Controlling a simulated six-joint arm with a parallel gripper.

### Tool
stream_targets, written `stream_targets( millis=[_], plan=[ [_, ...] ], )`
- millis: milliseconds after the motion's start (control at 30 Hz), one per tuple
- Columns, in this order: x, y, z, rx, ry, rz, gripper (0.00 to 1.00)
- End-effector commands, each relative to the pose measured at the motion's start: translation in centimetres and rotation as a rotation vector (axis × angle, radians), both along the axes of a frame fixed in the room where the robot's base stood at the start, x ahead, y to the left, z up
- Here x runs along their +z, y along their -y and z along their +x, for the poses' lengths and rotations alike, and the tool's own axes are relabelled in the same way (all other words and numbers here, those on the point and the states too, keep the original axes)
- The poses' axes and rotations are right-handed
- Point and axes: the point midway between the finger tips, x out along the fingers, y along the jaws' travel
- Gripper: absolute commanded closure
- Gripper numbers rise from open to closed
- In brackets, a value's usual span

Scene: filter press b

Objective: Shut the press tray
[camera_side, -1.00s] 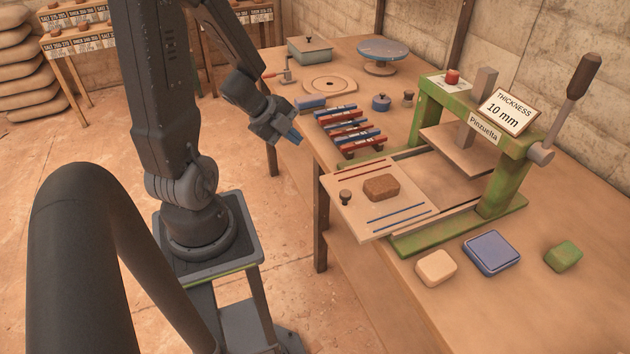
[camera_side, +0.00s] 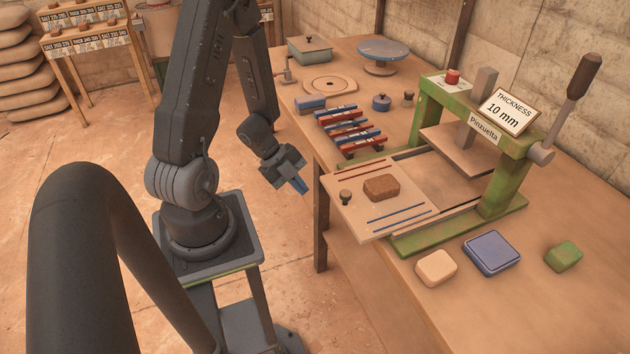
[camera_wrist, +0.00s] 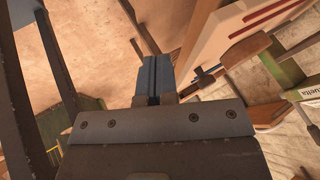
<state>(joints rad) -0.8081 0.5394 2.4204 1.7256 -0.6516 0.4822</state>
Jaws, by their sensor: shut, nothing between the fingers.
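The press tray (camera_side: 345,219) is a light wooden board pulled out from the green press (camera_side: 499,190), its outer end jutting past the table edge. A dark knob (camera_side: 345,196) stands near that outer end. In the wrist view my blue fingertips (camera_wrist: 153,75) are together, and the tray (camera_wrist: 235,35) shows at the upper right.
A rack of red and blue bars (camera_side: 348,130) stands behind the tray. A cream block (camera_side: 436,267), a blue block (camera_side: 494,253) and a green block (camera_side: 563,256) lie in front of the press. The press lever (camera_side: 570,105) rises at right. Open floor lies left of the table.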

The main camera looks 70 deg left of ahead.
Motion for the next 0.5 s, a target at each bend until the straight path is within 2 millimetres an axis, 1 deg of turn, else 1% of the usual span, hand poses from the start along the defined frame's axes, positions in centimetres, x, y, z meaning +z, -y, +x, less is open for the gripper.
stream_targets(
  millis=[100, 200, 333, 500],
  plan=[
    [-0.1, 0.1, 1.9, -0.006, 0.003, 0.004, 1.00],
    [-0.1, 0.0, 3.1, -0.003, 0.002, 0.002, 1.00],
    [-0.1, 0.0, 3.9, 0.000, 0.000, 0.001, 1.00],
    [-0.1, 0.0, 4.1, 0.001, 0.001, 0.001, 1.00]
  ],
)
